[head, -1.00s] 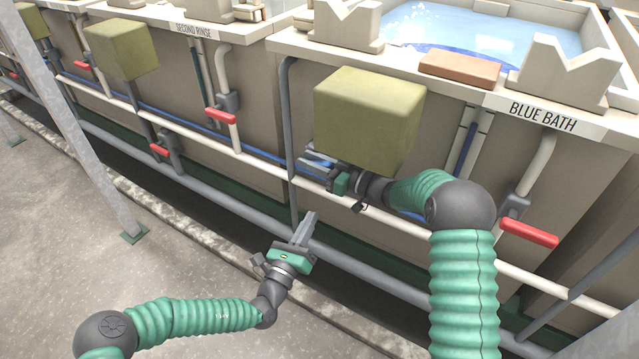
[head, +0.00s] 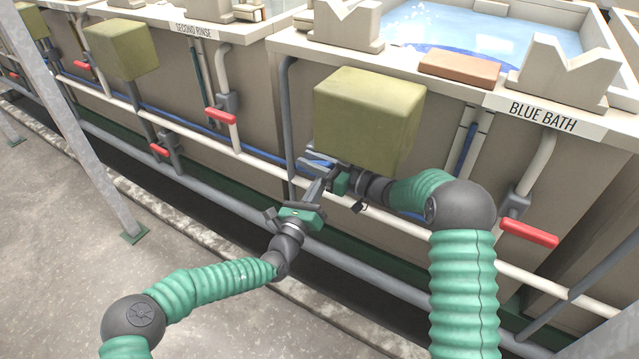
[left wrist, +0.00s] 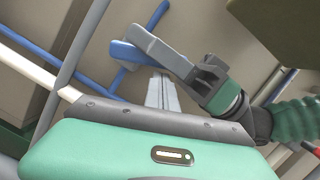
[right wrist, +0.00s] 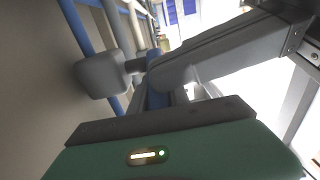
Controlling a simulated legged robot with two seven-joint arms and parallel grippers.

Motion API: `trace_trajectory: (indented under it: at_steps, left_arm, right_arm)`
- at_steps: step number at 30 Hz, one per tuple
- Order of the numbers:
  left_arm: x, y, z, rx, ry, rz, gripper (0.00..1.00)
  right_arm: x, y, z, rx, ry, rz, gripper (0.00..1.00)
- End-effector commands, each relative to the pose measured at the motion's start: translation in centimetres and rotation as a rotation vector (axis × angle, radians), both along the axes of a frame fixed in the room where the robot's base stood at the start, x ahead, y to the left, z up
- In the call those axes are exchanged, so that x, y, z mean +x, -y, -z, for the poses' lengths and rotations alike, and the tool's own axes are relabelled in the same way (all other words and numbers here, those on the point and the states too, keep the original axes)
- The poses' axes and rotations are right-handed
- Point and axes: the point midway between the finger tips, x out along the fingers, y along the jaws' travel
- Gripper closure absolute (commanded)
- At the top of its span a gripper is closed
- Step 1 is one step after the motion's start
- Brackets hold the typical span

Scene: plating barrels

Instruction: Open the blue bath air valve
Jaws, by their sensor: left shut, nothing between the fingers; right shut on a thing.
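The blue valve handle (left wrist: 122,52) joins a blue pipe low on the tank front, below the olive box. My right gripper (head: 316,162) is shut on this handle; its grey finger lies along the handle in the left wrist view. In the right wrist view the blue handle (right wrist: 156,98) shows partly behind the finger. My left gripper (head: 319,178) is shut and empty, its fingertips (left wrist: 164,85) close below the handle and right gripper. I cannot tell whether they touch. The olive box and the grippers hide much of the valve in the head view.
The olive box (head: 369,118) overhangs the right gripper. A white pipe (head: 262,171) and a grey pipe (head: 350,262) run along the tank front. A red handle (head: 529,232) sits under the BLUE BATH sign (head: 543,116). The floor (head: 60,240) at left is open.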

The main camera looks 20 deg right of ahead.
Motion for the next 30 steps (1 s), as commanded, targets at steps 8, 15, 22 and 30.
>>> trace_trajectory:
  at_steps: [8, 15, 22, 30]
  left_arm:
    - [0.2, -0.2, -1.3, -0.002, 0.002, -0.001, 1.0]
    - [0.3, -0.3, -1.7, -0.007, 0.008, -0.004, 1.0]
    - [0.3, -0.3, -1.6, -0.006, 0.007, -0.004, 1.0]
    - [0.3, -0.3, -1.6, -0.007, 0.007, -0.004, 1.0]
  right_arm:
    - [0.1, 0.2, -0.4, 0.001, 0.008, 0.005, 1.0]
    - [0.1, 0.2, -0.3, -0.001, 0.006, 0.005, 0.66]
    - [0.0, 0.0, 0.0, -0.001, -0.001, 0.002, 0.56]
    - [-0.5, 0.4, 0.2, -0.002, -0.005, 0.001, 0.56]
